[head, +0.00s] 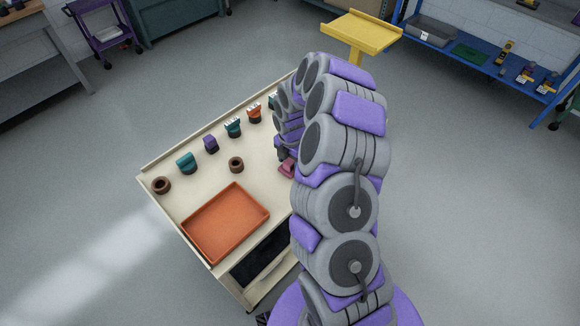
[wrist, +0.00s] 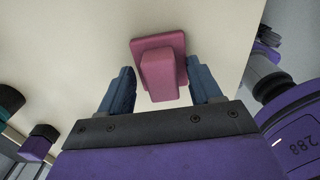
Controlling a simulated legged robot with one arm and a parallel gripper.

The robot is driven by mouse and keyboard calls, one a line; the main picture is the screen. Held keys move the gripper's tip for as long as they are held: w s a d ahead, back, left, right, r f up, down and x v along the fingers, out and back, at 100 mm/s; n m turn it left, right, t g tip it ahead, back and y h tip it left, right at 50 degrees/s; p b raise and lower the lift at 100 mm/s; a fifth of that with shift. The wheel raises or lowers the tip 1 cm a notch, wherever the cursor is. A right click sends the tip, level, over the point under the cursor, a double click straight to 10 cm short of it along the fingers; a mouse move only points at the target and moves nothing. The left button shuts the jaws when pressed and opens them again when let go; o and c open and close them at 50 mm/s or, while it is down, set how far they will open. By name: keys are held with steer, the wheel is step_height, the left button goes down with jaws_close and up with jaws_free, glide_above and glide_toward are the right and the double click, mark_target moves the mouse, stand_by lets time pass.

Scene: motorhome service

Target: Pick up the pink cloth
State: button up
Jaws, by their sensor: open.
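The pink thing (wrist: 160,72), taken as the pink cloth, looks like a flat square with a raised block on it. It lies on the cream tabletop (wrist: 60,50). In the head view the pink cloth (head: 286,169) shows partly beside my arm, near the table's right side. My gripper (wrist: 161,80) is open, with one blue-grey finger on each side of the raised block. Gaps show between the fingers and the block. In the head view my gripper (head: 283,154) is mostly hidden by my arm.
An orange tray (head: 225,222) lies at the table's near side. A brown ring (head: 236,164) and a row of teal, purple, orange and brown pieces (head: 211,144) stand left of my gripper. A yellow stand (head: 361,33) and blue shelf (head: 470,65) are behind.

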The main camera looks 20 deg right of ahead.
steer(key=c, duration=1)
steer(key=shift+c, duration=0.2)
steer(key=shift+r, duration=0.25)
step_height(320, 180, up, 3)
steer(key=shift+r+p, duration=0.1)
steer(key=shift+p, duration=0.5)
steer(key=s+d+r+p, duration=0.1)
steer(key=s+d, duration=0.3)
steer(key=s, duration=1.1)
steer(key=shift+s+d+r+p, duration=0.15)
steer(key=shift+s+d+p, duration=0.1)
steer(key=shift+p, duration=0.1)
steer(key=shift+a, duration=0.1)
steer(key=o, duration=0.4)
steer(key=c, duration=0.3)
